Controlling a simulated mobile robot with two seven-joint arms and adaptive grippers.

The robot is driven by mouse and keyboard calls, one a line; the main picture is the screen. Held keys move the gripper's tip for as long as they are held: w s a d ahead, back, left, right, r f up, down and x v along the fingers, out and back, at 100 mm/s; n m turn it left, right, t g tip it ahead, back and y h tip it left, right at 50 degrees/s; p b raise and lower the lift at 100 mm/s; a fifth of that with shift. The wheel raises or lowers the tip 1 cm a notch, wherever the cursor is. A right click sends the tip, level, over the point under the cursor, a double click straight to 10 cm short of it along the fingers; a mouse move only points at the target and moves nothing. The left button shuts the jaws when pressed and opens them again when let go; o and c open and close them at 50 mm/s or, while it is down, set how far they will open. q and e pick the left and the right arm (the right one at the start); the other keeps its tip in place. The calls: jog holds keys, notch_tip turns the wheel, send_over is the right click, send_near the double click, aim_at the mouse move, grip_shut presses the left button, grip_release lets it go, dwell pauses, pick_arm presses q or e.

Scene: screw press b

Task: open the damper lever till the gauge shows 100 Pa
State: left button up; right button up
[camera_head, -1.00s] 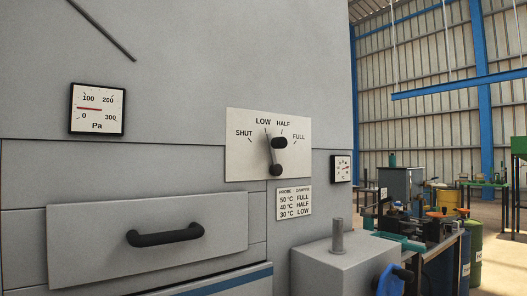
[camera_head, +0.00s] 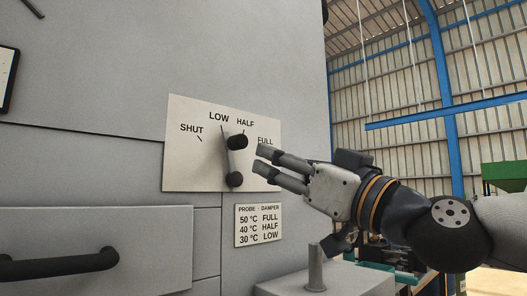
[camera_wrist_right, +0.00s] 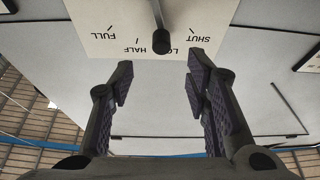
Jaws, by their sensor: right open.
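The damper lever (camera_head: 237,158) is a grey arm with a black knob and a black pivot on a white dial plate (camera_head: 180,165). It points up, its knob under the gap between LOW and HALF; the exact setting is hard to tell. My right gripper (camera_head: 262,159) is open just right of the knob, in front of the plate near FULL. In the right wrist view, upside down, the knob (camera_wrist_right: 161,43) shows between the two spread fingertips, apparently not gripped. The pressure gauge (camera_head: 8,78) is cut off at the left edge; its reading is hidden. My left gripper is out of view.
A probe-damper table (camera_head: 258,226) sits below the dial. A drawer with a black handle (camera_head: 60,264) is at lower left. A grey box with an upright post (camera_head: 315,268) stands below my right gripper. The panel left of the dial is clear.

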aim_at(243, 142)
jog(key=x, duration=0.8)
jog(key=p+x, duration=0.1)
jog(key=x, duration=0.3)
jog(key=shift+s+a+r, duration=0.1)
jog(key=shift+s+r, duration=0.05)
jog(key=shift+r, duration=0.25)
grip_shut()
